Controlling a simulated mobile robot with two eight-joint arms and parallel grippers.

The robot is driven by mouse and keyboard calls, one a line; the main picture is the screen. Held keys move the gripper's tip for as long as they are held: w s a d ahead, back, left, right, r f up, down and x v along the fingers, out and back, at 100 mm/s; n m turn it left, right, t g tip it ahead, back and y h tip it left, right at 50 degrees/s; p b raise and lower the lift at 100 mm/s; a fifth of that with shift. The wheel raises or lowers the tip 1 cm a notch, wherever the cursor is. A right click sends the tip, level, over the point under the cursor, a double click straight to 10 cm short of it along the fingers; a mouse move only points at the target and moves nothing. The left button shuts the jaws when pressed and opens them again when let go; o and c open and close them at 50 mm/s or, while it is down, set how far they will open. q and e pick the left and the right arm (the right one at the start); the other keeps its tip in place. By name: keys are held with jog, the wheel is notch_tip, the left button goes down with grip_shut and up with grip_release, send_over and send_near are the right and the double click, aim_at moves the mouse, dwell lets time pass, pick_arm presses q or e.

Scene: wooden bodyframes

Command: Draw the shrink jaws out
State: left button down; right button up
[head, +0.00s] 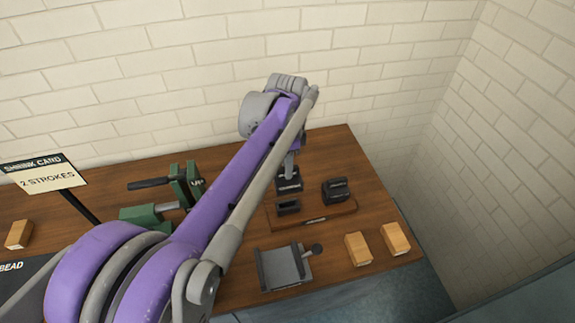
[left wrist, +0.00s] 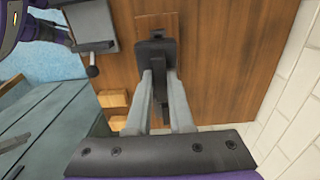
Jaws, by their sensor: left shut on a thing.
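My left gripper (head: 289,173) reaches down over the right part of the bench and is shut on a dark jaw block (head: 289,184). In the left wrist view the left gripper's two grey fingers (left wrist: 164,80) close on the dark jaw block (left wrist: 155,46). A second dark block (head: 288,207) and a third one (head: 336,189) sit on a small wooden board (head: 325,218). I cannot tell whether the held block touches the board. Labels on the blocks are too small to read. My right gripper is not visible.
A green machine with a dark lever (head: 150,183) stands left of my arm. A sign reading "SHRINK CARD 2 STROKES" (head: 45,175) stands at the left. A grey plate fixture (head: 285,268) and two wooden blocks (head: 358,248) lie near the front edge. A brick wall (head: 380,80) backs the bench.

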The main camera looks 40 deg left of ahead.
aim_at(288, 189)
pick_arm(q)
jog(key=shift+f+b, duration=1.5)
jog(key=shift+f, duration=1.35)
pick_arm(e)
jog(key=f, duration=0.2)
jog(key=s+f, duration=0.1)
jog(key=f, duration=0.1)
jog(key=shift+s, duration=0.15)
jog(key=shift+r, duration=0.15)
pick_arm(q)
jog(key=shift+f+b, duration=0.9)
jog(key=shift+f, duration=0.85)
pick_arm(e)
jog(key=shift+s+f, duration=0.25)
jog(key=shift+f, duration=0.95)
pick_arm(q)
jog(key=c, duration=0.7)
grip_release()
notch_tip(288, 189, up, 11)
jog(key=shift+f+p, duration=0.1)
jog(key=shift+p, duration=0.35)
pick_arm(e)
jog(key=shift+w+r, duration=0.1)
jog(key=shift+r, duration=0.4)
